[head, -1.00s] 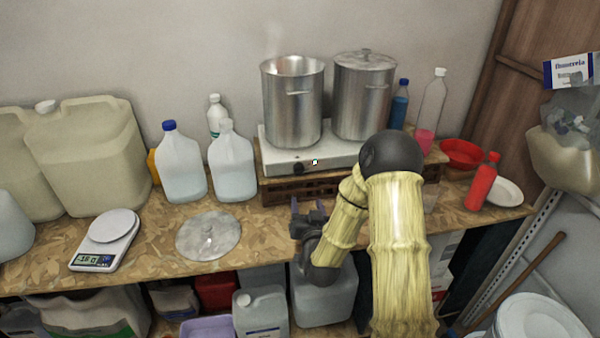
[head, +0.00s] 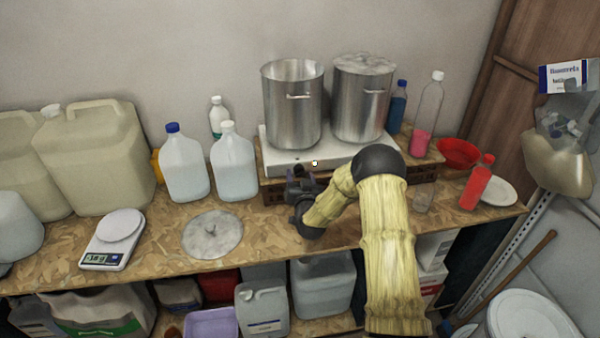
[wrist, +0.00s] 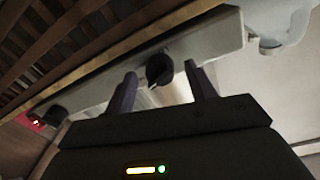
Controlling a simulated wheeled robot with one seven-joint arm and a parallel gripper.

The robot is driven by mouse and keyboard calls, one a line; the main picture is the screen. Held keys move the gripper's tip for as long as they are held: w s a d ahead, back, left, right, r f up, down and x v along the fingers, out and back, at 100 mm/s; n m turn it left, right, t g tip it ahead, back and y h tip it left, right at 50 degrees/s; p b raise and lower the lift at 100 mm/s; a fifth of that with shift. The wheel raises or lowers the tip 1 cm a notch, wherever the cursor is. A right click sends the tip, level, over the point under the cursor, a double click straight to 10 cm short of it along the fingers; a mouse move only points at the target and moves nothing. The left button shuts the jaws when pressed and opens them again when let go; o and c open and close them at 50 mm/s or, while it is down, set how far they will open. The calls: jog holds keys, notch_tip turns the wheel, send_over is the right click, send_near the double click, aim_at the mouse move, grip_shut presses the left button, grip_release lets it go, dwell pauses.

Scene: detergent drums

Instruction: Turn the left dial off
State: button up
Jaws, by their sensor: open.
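The white two-burner hot plate (head: 276,146) stands on a wooden crate on the bench. Its left dial is hidden behind my gripper in the head view. In the wrist view, which looks turned over, this black dial (wrist: 160,69) sits on the pale front panel (wrist: 215,35), between my two finger tips. I cannot tell whether they touch it. A second dark dial (wrist: 55,112) shows farther left there. My gripper (head: 299,174) is open at the front left of the hot plate. The dial's setting is not clear.
Two steel pots (head: 293,108) (head: 362,100) stand on the hot plate. The slatted crate (head: 272,191) is under it. A round metal lid (head: 212,234) and a scale (head: 112,240) lie to the left, with clear jugs (head: 233,162) behind. A red bottle (head: 477,183) stands right.

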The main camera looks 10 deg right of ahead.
jog(key=shift+w, duration=0.5)
jog(key=c, duration=1)
jog(key=shift+o, duration=0.2)
